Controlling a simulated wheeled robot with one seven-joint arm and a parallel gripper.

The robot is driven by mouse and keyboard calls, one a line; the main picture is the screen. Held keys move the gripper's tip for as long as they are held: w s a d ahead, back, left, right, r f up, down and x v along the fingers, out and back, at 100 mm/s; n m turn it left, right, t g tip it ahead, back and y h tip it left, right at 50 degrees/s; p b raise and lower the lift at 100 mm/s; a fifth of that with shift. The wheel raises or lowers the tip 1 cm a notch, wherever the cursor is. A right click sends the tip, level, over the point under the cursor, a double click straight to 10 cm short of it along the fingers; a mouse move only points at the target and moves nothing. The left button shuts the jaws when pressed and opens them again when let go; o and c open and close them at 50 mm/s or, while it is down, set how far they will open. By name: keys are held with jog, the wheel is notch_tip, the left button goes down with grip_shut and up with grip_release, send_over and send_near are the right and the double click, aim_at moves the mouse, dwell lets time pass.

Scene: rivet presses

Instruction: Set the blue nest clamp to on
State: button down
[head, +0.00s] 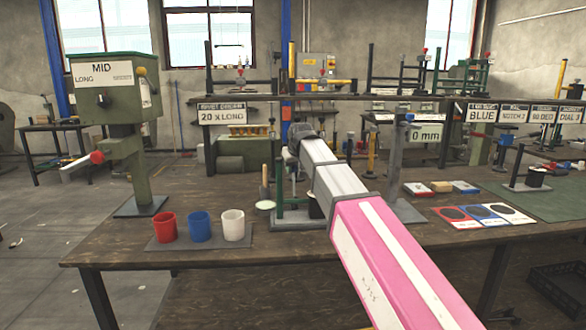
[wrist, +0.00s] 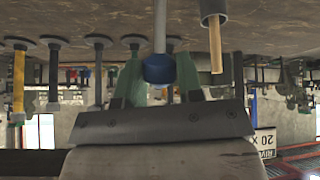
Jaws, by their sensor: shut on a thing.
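The blue knob (wrist: 159,69) of the nest clamp sits at the end of a grey rod (wrist: 160,25) in the wrist view. My gripper (wrist: 158,78) has its two green fingers closed on either side of this knob. In the head view my arm reaches in from the lower right to the fixture (head: 291,213) on the bench, a grey base with green posts. The arm hides the knob and the fingertips there. I cannot tell the clamp's setting from these views.
A wooden handle (wrist: 215,45) hangs close beside the fingers. Red (head: 165,226), blue (head: 199,226) and white (head: 233,225) cups stand on a mat at the left. A green MID press (head: 115,90) stands behind them. A grey post (head: 399,165) rises right of my arm.

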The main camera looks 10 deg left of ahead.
jog(key=s+t, duration=0.1)
jog(key=s+d+t, duration=0.1)
jog(key=s, duration=0.1)
jog(key=shift+r+y, duration=0.15)
jog(key=shift+y, duration=0.25)
jog(key=shift+s+d, duration=0.1)
jog(key=shift+s, duration=0.5)
jog(key=c, duration=0.8)
grip_release()
jog(key=v, duration=1)
jog(key=shift+s+r, duration=0.15)
jog(key=shift+s, duration=0.2)
jog(key=shift+s, duration=0.1)
